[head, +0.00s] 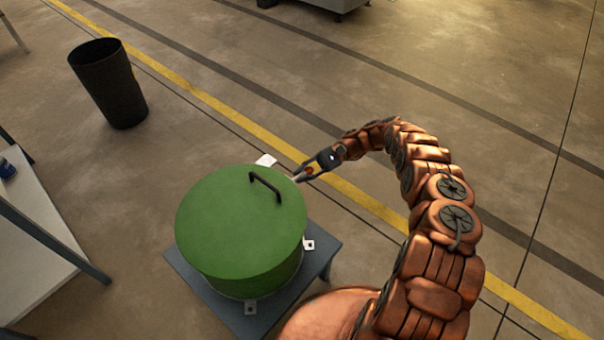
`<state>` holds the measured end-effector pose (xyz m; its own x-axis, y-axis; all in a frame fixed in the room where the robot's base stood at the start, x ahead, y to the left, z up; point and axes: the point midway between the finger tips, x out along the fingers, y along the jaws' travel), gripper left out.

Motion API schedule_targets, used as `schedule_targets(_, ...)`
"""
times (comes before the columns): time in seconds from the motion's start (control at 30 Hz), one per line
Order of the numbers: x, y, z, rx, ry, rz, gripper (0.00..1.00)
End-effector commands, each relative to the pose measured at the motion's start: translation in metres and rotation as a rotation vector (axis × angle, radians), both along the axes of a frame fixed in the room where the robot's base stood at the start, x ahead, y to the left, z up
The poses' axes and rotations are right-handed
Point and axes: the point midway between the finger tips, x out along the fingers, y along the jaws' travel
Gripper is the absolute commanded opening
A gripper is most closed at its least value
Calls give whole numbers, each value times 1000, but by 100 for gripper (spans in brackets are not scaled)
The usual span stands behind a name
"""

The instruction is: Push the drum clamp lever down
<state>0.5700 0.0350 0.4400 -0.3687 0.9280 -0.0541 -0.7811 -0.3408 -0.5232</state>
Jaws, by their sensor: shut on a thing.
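The green drum (235,225) with a black bar handle (265,184) on its lid stands on a blue-grey base (325,252). My gripper (297,178) is at the drum's upper right edge, pointing down and left. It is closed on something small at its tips. What it holds is too small to tell, and I cannot make out the clamp lever clearly.
A black bin (107,83) stands at the upper left. A white-topped table (35,245) is at the left edge. A yellow line (230,115) crosses the floor behind the drum. The floor at the upper right is clear.

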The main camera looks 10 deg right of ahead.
Motion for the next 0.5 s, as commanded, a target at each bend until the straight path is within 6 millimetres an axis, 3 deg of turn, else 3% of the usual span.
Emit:
schedule_targets(0.17, 2, -7, -3, -10, -3, -14, 0)
schedule_targets(0.2, 2, -7, -3, -9, -2, -15, 24)
schedule_targets(0.33, 1, -5, -2, -8, -1, -11, 37)
schedule_targets(0.5, 1, -1, -1, -4, -1, -1, 37)
